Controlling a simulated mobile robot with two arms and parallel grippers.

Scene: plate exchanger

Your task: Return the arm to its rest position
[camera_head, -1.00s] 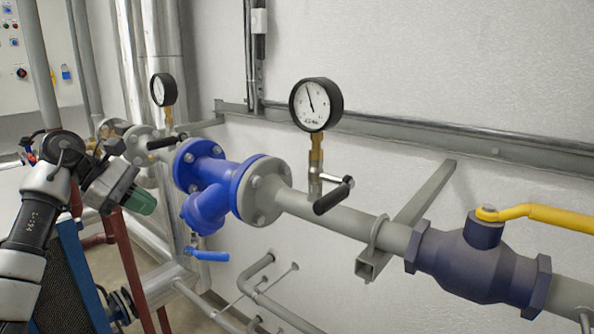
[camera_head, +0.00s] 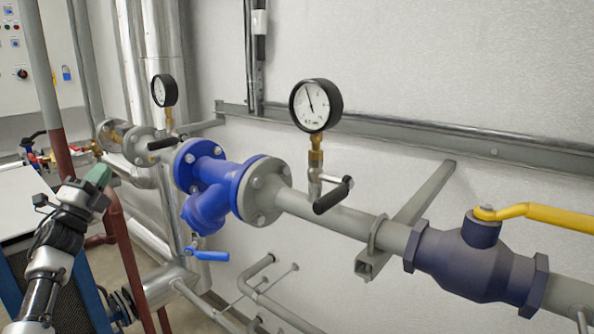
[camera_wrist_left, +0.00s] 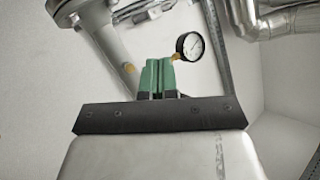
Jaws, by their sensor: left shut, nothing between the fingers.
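My left arm comes in from the lower left in the head view. Its left gripper (camera_head: 98,174), with green fingertips, points up and to the right, left of the blue strainer (camera_head: 213,192) and apart from the pipework. In the left wrist view the green fingers (camera_wrist_left: 157,74) are together with nothing between them. A pressure gauge (camera_wrist_left: 190,46) and a grey pipe (camera_wrist_left: 112,50) show beyond them. My right gripper is in neither view.
A grey pipe (camera_head: 335,215) along the wall carries a large gauge (camera_head: 315,105), a black-handled valve (camera_head: 333,195) and a yellow-handled valve (camera_head: 480,262). A blue handle (camera_head: 207,255) hangs below the strainer. Red pipes (camera_head: 128,250) stand close to my left arm. A control panel (camera_head: 35,50) is at the upper left.

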